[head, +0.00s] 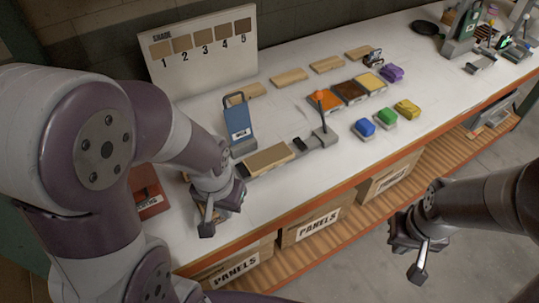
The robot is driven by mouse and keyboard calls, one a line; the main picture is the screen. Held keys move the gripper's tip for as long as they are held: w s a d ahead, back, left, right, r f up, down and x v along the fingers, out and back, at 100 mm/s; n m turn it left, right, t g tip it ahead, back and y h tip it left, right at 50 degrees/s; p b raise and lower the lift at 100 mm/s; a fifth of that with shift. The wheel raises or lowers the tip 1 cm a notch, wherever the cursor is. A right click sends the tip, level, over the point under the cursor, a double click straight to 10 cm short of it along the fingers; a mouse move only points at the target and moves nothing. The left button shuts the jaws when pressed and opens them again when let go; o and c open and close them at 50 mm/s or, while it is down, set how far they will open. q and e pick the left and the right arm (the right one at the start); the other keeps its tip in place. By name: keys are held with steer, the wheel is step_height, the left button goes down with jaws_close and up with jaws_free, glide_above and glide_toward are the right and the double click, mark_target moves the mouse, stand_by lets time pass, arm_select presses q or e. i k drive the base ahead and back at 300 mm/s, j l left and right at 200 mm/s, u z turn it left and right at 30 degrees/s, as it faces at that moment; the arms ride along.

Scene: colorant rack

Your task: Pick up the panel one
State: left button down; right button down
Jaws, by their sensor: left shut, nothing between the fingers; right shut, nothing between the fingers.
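Light wooden panels lie in a row at the back of the white bench: a leftmost panel (246,91), a second panel (289,77), a third panel (327,65) and a fourth panel (358,53). Another wooden panel (268,158) lies nearer the front on a grey device. I cannot read a number on any panel. My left gripper (206,226) is shut and empty at the bench's front edge, left of the nearer panel and apart from it. My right gripper (418,270) is shut and empty, away from the bench at lower right.
A shade board (202,60) numbered 1 to 5 stands at the back. Boxes marked PANELS (312,222) sit on the shelf below.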

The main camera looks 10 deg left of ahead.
mark_target(256, 163)
steer(key=i+l+u, duration=0.25)
steer(key=i+l, duration=0.2)
steer(key=l, duration=0.2)
steer(key=i+l+u, duration=0.15)
steer(key=l, duration=0.25)
steer(key=i+l+u, duration=0.1)
steer(key=i+l, duration=0.15)
steer(key=l, duration=0.1)
